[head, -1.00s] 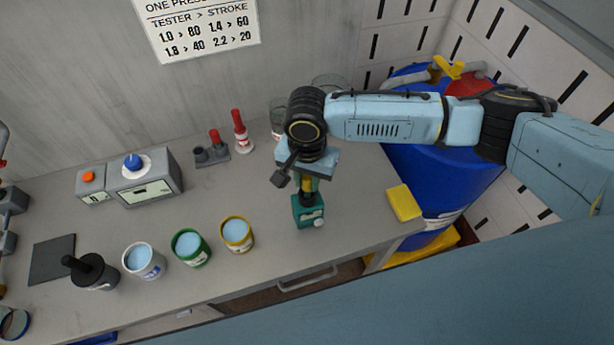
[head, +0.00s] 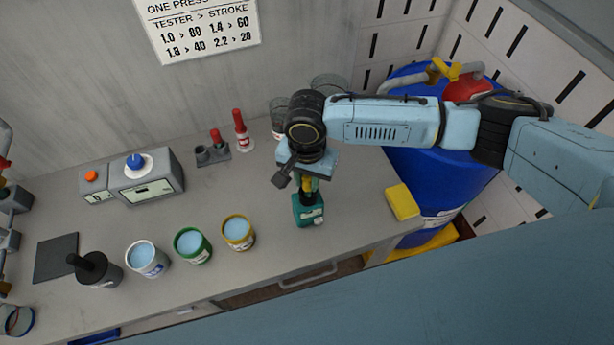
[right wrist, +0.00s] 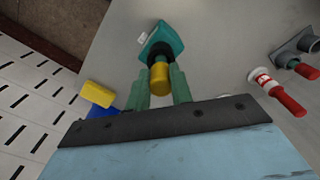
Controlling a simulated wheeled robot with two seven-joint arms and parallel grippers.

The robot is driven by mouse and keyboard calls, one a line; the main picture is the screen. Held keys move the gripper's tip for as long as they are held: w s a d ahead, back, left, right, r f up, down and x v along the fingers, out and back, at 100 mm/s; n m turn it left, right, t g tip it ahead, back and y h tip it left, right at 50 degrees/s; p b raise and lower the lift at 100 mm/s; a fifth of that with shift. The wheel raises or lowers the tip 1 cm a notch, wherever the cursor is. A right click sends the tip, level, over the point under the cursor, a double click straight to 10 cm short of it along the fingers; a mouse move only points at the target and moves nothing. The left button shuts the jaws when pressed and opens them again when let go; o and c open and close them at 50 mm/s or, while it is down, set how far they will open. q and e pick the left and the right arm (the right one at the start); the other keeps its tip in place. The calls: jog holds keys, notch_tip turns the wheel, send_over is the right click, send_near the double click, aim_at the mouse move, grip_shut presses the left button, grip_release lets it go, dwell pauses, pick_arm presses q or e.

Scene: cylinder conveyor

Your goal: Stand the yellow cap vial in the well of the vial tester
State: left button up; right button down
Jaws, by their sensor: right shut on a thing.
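The yellow cap vial shows as a yellow cap (right wrist: 159,75) between the green fingers of my right gripper (right wrist: 160,92), which is shut on it. In the head view the right gripper (head: 308,184) points down over a teal block with a dark collar, which looks like the vial tester (head: 308,212). In the right wrist view the tester (right wrist: 163,40) lies right beyond the cap, with the vial lined up on its collar. The vial's lower part is hidden, so I cannot tell how deep it sits.
A yellow block (head: 402,202) lies at the bench's right end, near a blue drum (head: 440,170). Yellow, green and white cups (head: 238,233) stand left of the tester. A grey box with a blue knob (head: 146,178) and red-handled items (head: 242,130) stand farther back.

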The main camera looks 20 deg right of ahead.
jog(key=shift+f, duration=0.1)
jog(key=c, duration=1.2)
grip_release()
jog(key=shift+o, duration=0.2)
notch_tip(320, 180, up, 14)
jog(key=shift+f+b, duration=0.25)
jog(key=shift+b, duration=0.2)
jog(key=shift+f, duration=0.1)
